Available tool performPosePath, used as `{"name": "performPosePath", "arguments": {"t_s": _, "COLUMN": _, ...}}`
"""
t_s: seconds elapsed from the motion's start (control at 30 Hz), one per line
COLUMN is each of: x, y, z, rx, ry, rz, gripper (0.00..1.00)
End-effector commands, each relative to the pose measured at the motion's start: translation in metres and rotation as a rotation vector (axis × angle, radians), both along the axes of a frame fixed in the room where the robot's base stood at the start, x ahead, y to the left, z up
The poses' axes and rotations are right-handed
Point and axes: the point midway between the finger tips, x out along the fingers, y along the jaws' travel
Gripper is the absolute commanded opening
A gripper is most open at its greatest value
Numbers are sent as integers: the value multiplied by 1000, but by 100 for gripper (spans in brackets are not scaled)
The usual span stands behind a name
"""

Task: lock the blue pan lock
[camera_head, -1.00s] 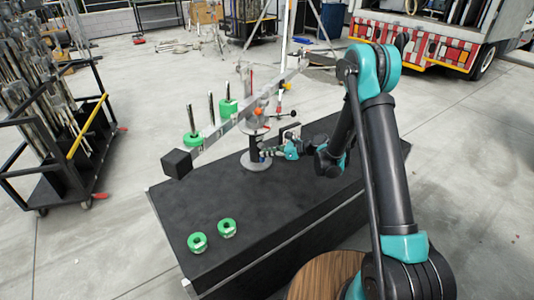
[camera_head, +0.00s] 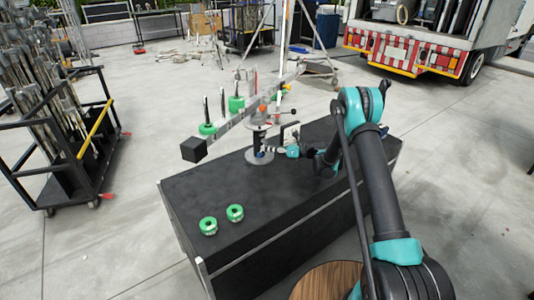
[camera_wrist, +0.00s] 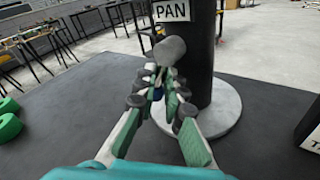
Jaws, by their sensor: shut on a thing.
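A black column with a white "PAN" label (camera_wrist: 172,11) stands on a round grey base (camera_wrist: 222,108) in the wrist view. A grey rounded knob (camera_wrist: 170,50) sticks out in front of the column, just beyond my fingertips. My gripper (camera_wrist: 160,85) is shut low at the column's front. A small blue part of the pan lock (camera_wrist: 157,94) shows between the fingers, which hide most of it. In the head view my gripper (camera_head: 276,151) reaches the stand's lower column from the right, and the round base (camera_head: 259,157) rests on the black bench (camera_head: 290,190).
A long grey beam (camera_head: 235,118) with a black end block (camera_head: 194,149) slants across the stand's top. It carries green weights (camera_head: 207,129) on upright pins. Two green rings (camera_head: 208,225) lie on the bench's near left. A rack cart (camera_head: 75,150) stands at the left.

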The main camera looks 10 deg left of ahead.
Motion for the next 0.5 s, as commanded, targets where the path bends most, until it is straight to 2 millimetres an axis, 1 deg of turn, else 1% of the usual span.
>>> {"name": "performPosePath", "arguments": {"t_s": 0.2, "x": -2, "y": 2, "z": -1, "rx": 104, "ry": 115, "rz": -3, "gripper": 0}}
{"name": "performPosePath", "arguments": {"t_s": 0.5, "x": -5, "y": 4, "z": 1, "rx": 187, "ry": 209, "rz": -3, "gripper": 0}}
